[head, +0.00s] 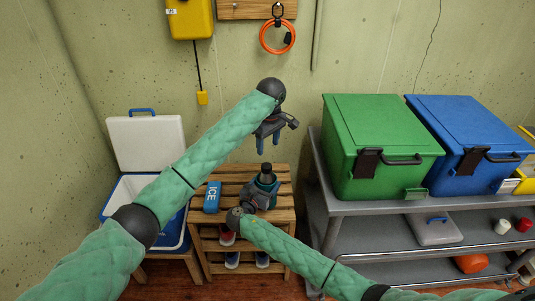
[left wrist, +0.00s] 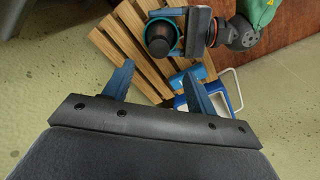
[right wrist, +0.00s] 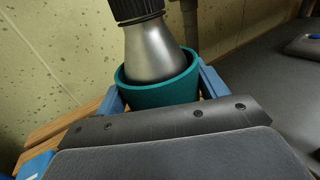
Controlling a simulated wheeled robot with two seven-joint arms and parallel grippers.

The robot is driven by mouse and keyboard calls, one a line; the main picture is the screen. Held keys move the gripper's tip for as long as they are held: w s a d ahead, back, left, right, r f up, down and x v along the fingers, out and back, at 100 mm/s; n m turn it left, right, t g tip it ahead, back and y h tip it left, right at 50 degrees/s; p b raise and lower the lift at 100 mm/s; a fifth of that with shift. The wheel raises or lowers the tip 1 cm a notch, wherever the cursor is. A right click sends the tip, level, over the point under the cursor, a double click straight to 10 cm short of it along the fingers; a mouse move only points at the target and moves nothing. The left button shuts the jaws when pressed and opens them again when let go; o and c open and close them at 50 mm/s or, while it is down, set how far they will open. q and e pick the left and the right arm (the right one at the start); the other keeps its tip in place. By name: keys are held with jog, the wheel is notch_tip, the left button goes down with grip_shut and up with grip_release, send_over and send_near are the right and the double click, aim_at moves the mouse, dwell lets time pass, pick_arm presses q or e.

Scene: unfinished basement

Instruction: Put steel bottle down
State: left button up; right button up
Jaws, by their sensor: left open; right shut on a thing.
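The steel bottle (right wrist: 150,50) has a bare metal neck, a black cap and a teal sleeve around its body. In the head view the bottle (head: 266,174) is upright over the slatted wooden stand (head: 284,216); I cannot tell whether its base touches the slats. My right gripper (right wrist: 160,90) is shut around the teal sleeve, one finger on each side. My left gripper (head: 267,146) is open and empty, above and behind the bottle. In the left wrist view the bottle's dark cap (left wrist: 162,40) shows beyond the open fingers.
A blue ice pack (head: 212,197) lies on the stand, left of the bottle. An open cooler (head: 146,147) stands at the left. A grey shelf unit (head: 330,206) at the right carries a green bin (head: 375,120) and a blue bin (head: 470,125). Shoes (head: 232,259) sit below the slats.

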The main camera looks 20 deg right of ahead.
pick_arm(q)
jog(key=shift+r, duration=1.05)
pick_arm(e)
jog(key=o, duration=1.1)
jog(key=shift+c, duration=0.2)
